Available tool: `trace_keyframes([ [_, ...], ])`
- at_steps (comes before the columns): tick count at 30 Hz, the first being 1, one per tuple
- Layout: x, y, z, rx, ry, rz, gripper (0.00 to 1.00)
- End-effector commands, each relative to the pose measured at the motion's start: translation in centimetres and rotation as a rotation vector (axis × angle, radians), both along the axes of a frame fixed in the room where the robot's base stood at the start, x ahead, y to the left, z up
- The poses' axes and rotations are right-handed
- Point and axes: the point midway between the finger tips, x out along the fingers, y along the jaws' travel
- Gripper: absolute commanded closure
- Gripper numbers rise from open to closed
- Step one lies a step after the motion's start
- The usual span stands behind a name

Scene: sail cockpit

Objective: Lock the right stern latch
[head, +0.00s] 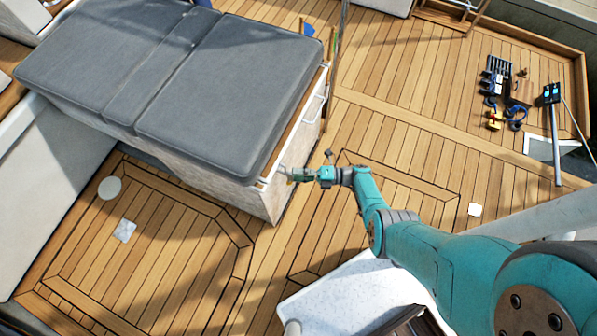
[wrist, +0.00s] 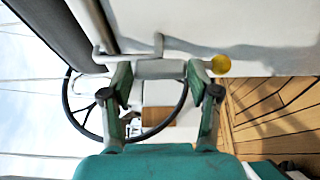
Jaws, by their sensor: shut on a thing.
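The stern latch (wrist: 160,68) shows in the wrist view as a pale metal bar with a bent rod above it, set against a white panel. My gripper (wrist: 160,76) has one green finger at each end of the bar and is shut on it. In the head view my gripper (head: 291,175) reaches the near right corner of the cushioned bench box (head: 245,193). The latch is too small there to make out its position. Whether it is locked cannot be told.
Grey cushions (head: 225,90) top the box. A yellow disc (wrist: 220,64) sits beside the right finger. A dark steering wheel (wrist: 72,95) lies beyond. A white speckled surface (head: 355,295) stands below my arm. Tools (head: 497,85) lie at the back right. Teak deck (head: 380,120) is open right of the box.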

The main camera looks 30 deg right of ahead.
Motion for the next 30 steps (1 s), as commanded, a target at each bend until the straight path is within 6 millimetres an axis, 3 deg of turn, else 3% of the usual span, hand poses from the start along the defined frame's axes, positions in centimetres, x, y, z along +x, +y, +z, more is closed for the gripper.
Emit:
trace_keyframes([
  [16,0.34,0.17,0.20,0.019,0.008,0.004,1.00],
  [17,0.33,0.17,0.20,0.019,0.008,0.004,0.32],
  [19,0.31,0.17,0.19,0.018,0.009,0.004,0.15],
  [30,0.04,-0.11,0.05,0.018,0.011,0.001,0.15],
])
